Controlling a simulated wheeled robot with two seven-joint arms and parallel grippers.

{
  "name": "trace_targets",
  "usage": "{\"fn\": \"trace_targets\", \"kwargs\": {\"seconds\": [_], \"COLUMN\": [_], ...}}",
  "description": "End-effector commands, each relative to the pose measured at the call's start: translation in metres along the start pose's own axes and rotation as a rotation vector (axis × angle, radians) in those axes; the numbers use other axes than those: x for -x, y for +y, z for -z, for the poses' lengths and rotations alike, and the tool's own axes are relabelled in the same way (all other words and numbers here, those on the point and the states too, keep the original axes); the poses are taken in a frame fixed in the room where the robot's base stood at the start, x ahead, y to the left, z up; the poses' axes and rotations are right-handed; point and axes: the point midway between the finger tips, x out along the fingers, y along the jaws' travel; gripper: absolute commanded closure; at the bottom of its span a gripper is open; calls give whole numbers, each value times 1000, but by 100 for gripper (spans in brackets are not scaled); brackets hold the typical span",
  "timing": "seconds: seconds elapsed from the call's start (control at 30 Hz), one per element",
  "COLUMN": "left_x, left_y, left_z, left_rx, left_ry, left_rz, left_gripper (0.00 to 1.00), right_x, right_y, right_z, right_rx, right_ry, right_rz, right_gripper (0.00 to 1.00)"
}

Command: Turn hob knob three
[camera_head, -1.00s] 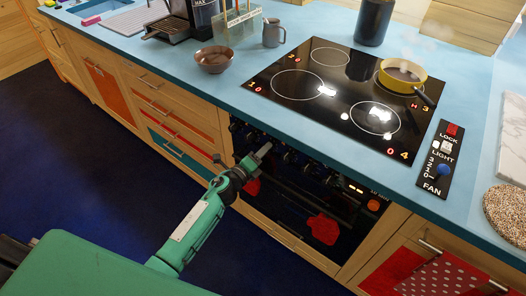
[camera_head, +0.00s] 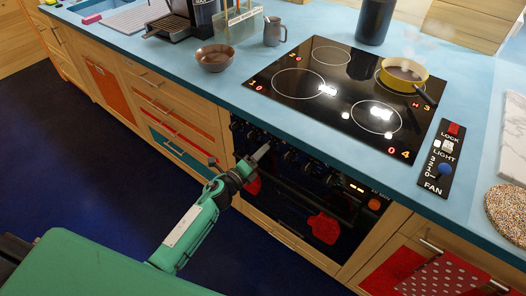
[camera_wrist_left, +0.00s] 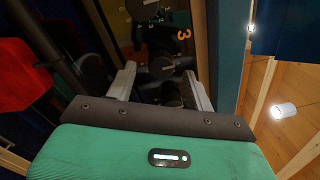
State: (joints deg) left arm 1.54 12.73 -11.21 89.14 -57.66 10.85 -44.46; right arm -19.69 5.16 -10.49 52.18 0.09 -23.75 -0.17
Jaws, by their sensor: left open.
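The hob knobs (camera_head: 308,167) form a dark row along the top of the oven front, below the counter edge. My left gripper (camera_head: 264,150) is at the left part of this row. In the left wrist view the jaws (camera_wrist_left: 160,88) are apart, with a dark round knob (camera_wrist_left: 162,68) between and just beyond the fingertips. Contact cannot be told. An orange digit 3 (camera_wrist_left: 182,34) is on the panel near it. The black hob (camera_head: 335,90) shows small red digits, with H and 3 by the yellow pan (camera_head: 403,76). My right gripper is not in view.
The oven front has a bar handle (camera_head: 300,196) and a red mitt shape (camera_head: 324,228) below the knobs. A switch panel (camera_head: 440,160) lies on the counter at the right. A brown bowl (camera_head: 214,58) sits left of the hob. The floor at left is clear.

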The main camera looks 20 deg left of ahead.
Motion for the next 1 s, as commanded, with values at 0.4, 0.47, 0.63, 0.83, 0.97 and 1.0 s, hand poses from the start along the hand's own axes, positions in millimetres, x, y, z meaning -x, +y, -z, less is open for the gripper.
{"fn": "trace_targets", "kwargs": {"seconds": [0.4,0.47,0.63,0.83,0.97,1.0], "left_x": [80,89,108,115,116,116], "left_y": [2,2,1,1,0,0], "left_z": [2,1,1,0,0,0], "left_rx": [0,1,2,1,1,1], "left_ry": [2,2,1,1,1,1], "left_rz": [-2,-1,-1,-1,0,0], "left_gripper": [47,47,47,47,47,47], "right_x": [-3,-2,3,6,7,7], "right_y": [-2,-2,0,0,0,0], "right_z": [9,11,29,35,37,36], "right_rx": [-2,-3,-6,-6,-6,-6], "right_ry": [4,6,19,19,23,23], "right_rz": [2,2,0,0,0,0], "right_gripper": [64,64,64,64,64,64]}}
